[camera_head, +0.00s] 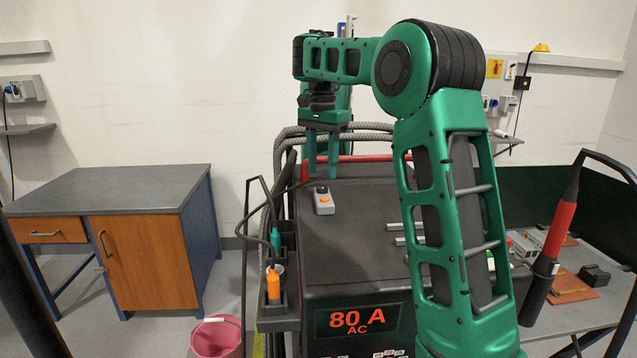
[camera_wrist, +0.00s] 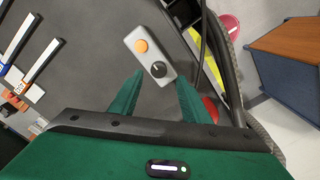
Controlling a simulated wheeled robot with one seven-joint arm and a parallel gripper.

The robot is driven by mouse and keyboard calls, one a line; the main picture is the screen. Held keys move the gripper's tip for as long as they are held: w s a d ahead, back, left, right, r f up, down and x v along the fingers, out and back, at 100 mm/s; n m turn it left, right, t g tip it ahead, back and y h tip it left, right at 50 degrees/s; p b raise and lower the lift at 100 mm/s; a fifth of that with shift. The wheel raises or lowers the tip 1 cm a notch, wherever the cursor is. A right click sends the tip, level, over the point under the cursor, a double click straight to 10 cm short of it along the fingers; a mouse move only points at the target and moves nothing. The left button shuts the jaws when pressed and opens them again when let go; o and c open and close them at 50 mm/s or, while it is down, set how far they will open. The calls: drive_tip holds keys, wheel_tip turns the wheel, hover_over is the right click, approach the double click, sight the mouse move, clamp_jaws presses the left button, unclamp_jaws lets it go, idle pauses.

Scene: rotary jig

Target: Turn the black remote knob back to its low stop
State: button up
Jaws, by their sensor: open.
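The black remote knob (camera_wrist: 158,69) sits on a small grey remote box beside an orange button (camera_wrist: 141,46). The remote (camera_head: 323,201) lies on the dark top of the welding machine (camera_head: 360,240). My gripper (camera_head: 322,176) points down over the machine's top, behind the remote in the head view. In the wrist view my gripper (camera_wrist: 160,78) is open, with its two green fingers spread and the knob end of the remote ahead between their tips. Nothing shows between the fingers touching them. The knob has a pale pointer mark.
A side holder with an orange bottle (camera_head: 273,284) and cables runs along the machine's left side. A red torch (camera_head: 560,228) stands at the right bench. A red bucket (camera_head: 217,337) is on the floor. The machine's top around the remote is mostly clear.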

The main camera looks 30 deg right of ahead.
sight(322, 186)
drive_tip(key=shift+f, duration=2.15)
drive_tip(key=c, duration=1.1)
